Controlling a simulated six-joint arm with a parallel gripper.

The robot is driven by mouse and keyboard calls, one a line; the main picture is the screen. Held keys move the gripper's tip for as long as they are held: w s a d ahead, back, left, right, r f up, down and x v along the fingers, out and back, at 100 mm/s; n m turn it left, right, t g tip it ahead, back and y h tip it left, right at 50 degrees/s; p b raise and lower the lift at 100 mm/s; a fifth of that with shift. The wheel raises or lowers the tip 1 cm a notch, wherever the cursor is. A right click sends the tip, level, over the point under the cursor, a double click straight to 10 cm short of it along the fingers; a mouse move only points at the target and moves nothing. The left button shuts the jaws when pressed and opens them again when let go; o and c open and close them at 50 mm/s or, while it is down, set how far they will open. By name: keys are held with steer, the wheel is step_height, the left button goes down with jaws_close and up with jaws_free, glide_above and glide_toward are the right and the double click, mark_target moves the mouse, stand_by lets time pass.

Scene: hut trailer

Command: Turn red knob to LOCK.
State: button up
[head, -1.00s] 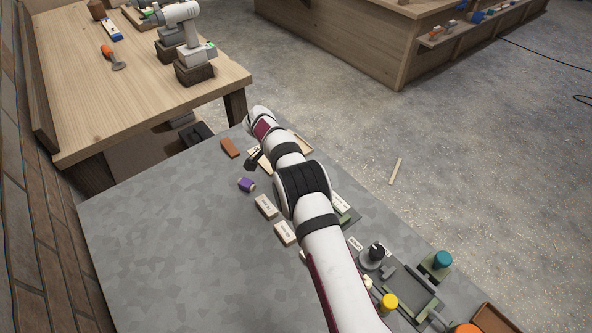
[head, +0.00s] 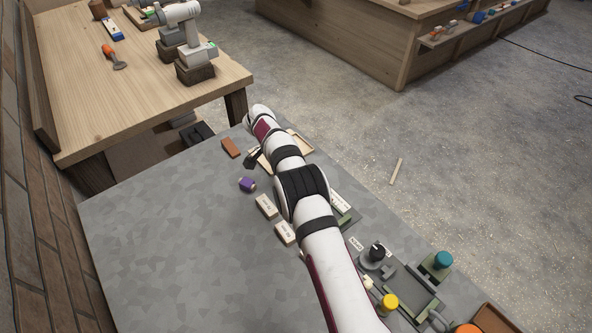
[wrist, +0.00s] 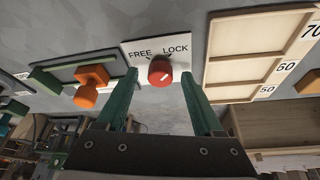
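The red knob (wrist: 160,71) stands on a white plate (wrist: 143,46) marked FREE on the left and LOCK on the right in the wrist view. A short pale mark on the knob's face appears to slant up to the right, toward LOCK, but it is small. My gripper (wrist: 159,74) is open, with one green finger on each side of the knob and visible gaps between. I cannot tell how deep the fingertips reach beside it. In the head view my arm hides the knob, and a dark part of my gripper (head: 252,159) shows at the arm's far end.
In the head view a purple piece (head: 247,184) and a brown block (head: 230,147) lie near the gripper. The grey tabletop's left side is clear.

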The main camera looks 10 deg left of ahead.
steer(key=v, duration=1.5)
steer(key=shift+a+r, duration=0.15)
steer(key=shift+r, duration=0.2)
steer(key=shift+s, duration=0.1)
